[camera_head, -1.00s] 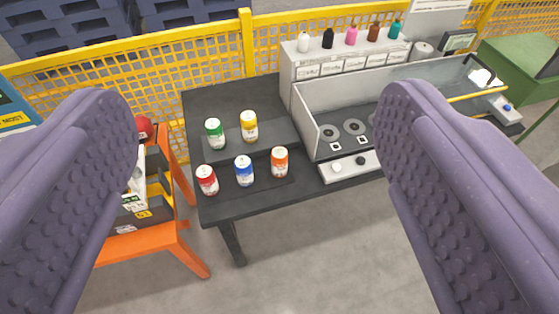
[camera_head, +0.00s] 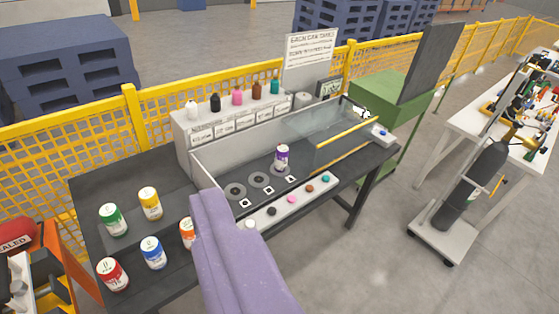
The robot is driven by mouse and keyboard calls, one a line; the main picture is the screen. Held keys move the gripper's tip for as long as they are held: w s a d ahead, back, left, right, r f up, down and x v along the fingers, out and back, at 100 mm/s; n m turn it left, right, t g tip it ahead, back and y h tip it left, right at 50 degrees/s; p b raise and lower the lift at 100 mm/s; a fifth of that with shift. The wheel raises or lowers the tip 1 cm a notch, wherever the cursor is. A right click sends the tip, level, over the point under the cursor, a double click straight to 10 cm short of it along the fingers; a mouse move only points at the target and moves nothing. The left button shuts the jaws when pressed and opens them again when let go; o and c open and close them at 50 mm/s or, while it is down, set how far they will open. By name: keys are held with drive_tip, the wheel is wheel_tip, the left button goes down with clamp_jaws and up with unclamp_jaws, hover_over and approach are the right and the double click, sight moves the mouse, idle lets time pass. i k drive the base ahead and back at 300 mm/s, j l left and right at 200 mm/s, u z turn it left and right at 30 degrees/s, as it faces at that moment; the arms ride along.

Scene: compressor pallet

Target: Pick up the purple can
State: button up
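The purple can (camera_head: 281,159) has a white label band and a light top. It stands upright in the long grey-walled bay on the dark table, to the right of two round grey discs. My gripper (camera_head: 225,215) shows as one purple finger rising from the bottom edge, nearer to me than the bay. Its tip is in front of and left of the can in the picture, apart from it. The other finger cannot be made out, so the opening is unclear.
Green (camera_head: 112,219), yellow (camera_head: 150,203), red (camera_head: 112,274), blue (camera_head: 153,252) and orange (camera_head: 186,232) cans stand left. A white strip with coloured knobs (camera_head: 291,199) fronts the bay. A yellow bar (camera_head: 345,143) crosses its right part. Small bottles (camera_head: 237,97) stand behind.

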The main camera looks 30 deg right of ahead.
sight(282, 151)
drive_tip(key=i+l, duration=0.3)
drive_tip(key=i, duration=0.2)
drive_tip(key=i+l+z, duration=0.1)
drive_tip(key=i+l, duration=0.2)
drive_tip(key=i, duration=0.2)
drive_tip(key=i+l, duration=0.3)
drive_tip(key=i, duration=0.2)
drive_tip(key=i+l+z, duration=0.1)
drive_tip(key=i+l, duration=0.15)
drive_tip(key=i, duration=0.2)
drive_tip(key=i+l, duration=0.25)
drive_tip(key=i, duration=0.3)
